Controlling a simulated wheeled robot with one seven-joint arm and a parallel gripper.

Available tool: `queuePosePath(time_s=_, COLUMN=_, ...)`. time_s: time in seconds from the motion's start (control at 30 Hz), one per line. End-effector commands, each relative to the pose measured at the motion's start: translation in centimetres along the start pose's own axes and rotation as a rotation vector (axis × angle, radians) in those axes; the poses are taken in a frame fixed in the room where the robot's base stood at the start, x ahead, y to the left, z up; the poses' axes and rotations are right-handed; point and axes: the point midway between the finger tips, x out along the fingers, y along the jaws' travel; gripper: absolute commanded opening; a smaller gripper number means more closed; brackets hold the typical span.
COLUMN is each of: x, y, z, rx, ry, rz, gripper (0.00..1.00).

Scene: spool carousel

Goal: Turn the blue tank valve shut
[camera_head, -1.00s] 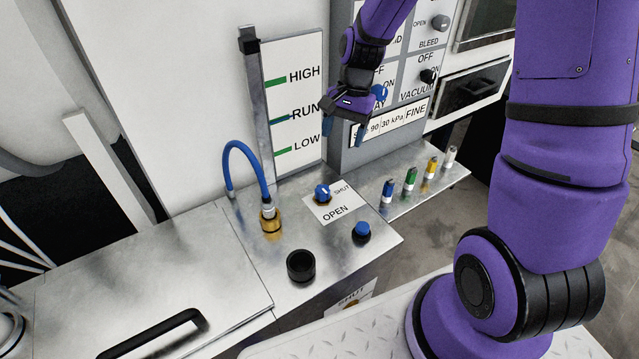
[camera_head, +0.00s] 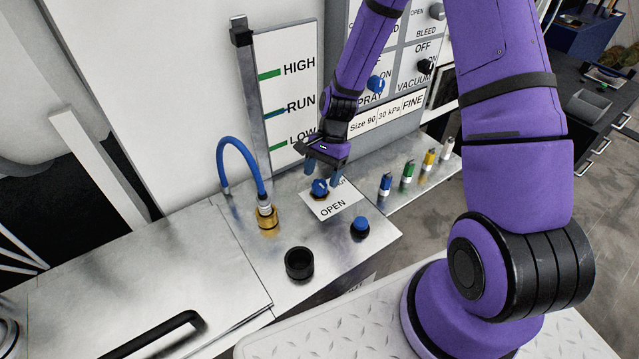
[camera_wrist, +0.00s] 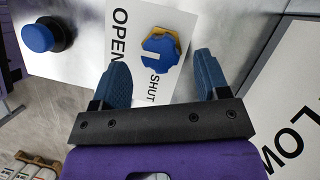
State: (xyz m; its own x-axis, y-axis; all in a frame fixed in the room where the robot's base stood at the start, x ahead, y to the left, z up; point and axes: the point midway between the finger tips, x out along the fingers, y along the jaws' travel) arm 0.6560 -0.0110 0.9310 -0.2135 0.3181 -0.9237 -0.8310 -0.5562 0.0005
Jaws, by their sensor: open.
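The blue tank valve (camera_head: 319,188) is a small blue knob on a brass base. It sits on a white label plate (camera_head: 336,203) marked OPEN and SHUT on the metal bench top. My gripper (camera_head: 322,172) is above and just behind the valve, fingers pointing down. In the wrist view my gripper (camera_wrist: 162,80) has its two blue fingers apart, with the knob ahead of and between them, not held.
A blue push button (camera_head: 360,226) and a black round socket (camera_head: 299,263) stand in front of the valve. A blue hose (camera_head: 236,150) rises from a brass fitting (camera_head: 267,217) to the left. A gauge board (camera_head: 288,95) stands behind. Several coloured bottles stand right.

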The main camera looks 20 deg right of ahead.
Motion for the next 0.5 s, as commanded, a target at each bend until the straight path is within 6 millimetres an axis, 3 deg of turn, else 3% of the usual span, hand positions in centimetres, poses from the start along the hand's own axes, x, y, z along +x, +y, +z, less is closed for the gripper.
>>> queuePosePath(time_s=0.2, x=2.6, y=0.0, z=0.0, rx=0.001, ry=-0.002, rz=0.001, gripper=0.69)
queuePosePath(time_s=0.5, x=3.4, y=0.0, z=0.0, rx=0.001, ry=0.000, rz=-0.001, gripper=0.69)
